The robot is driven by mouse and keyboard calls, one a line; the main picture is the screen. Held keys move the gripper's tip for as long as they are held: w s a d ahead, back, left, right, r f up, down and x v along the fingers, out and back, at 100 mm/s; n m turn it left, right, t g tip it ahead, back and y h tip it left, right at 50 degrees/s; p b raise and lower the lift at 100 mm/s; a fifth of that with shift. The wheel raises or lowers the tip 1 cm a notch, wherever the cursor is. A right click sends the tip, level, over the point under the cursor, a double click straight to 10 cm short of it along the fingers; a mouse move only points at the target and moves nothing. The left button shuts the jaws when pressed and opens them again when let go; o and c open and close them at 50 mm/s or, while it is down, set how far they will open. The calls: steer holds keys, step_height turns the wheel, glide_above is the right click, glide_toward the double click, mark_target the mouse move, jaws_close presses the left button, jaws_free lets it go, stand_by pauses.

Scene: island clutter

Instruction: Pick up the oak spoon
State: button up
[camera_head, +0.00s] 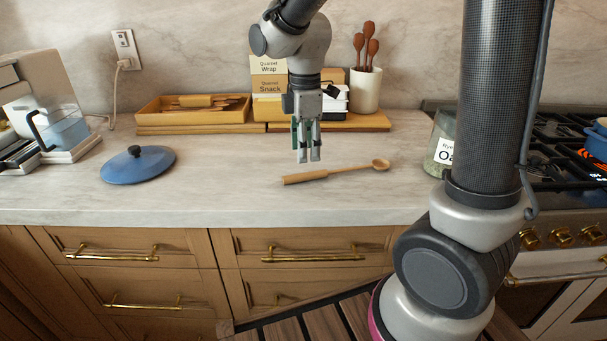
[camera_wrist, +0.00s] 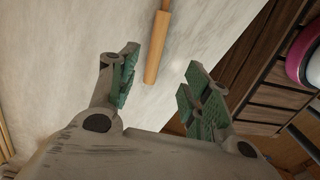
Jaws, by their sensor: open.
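The oak spoon (camera_head: 335,172) lies flat on the pale counter, its thick handle end to the left and its round bowl to the right. My gripper (camera_head: 308,160) points down above the counter, just above the spoon's handle in the head view. In the wrist view the spoon's handle (camera_wrist: 158,45) shows beyond and between the two open fingers (camera_wrist: 160,82), nearer the left finger. The jaws are open and empty. The spoon's bowl is out of the wrist view.
A blue lid (camera_head: 138,165) lies to the left. Behind stand a wooden tray (camera_head: 192,117), boxes (camera_head: 268,85) and a white crock (camera_head: 366,90) with wooden spoons. A glass jar (camera_head: 443,140) and the stove (camera_head: 560,190) are at right. The counter around the spoon is clear.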

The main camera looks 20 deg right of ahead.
steer(key=shift+f+n, duration=0.25)
steer(key=shift+n, duration=0.15)
steer(key=f, duration=0.7)
steer(key=shift+w+a+f, duration=0.15)
steer(key=shift+w+a, duration=0.1)
steer(key=shift+w, duration=0.15)
jaws_close()
